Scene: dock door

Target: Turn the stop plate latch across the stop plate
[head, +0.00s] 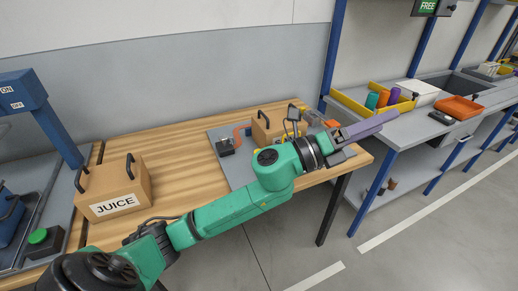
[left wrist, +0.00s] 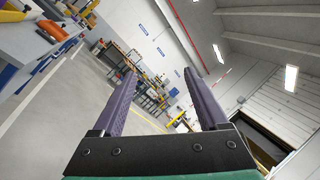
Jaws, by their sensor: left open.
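I cannot make out a stop plate or its latch in either view. My left gripper (head: 384,122) reaches out over the right end of the wooden table, pointing towards the shelving. In the left wrist view its two purple fingers (left wrist: 160,78) stand wide apart with nothing between them. They point into the open hall, away from the table top. My left arm hides part of the grey board (head: 222,150) on the table. My right gripper is not in view.
The board carries a small black device (head: 225,147) and a brown box (head: 267,126). A JUICE box (head: 112,187) stands at the table's left. A blue-framed bench (head: 400,150) to the right holds a yellow tray (head: 354,105) and an orange tray (head: 459,109). Floor between is clear.

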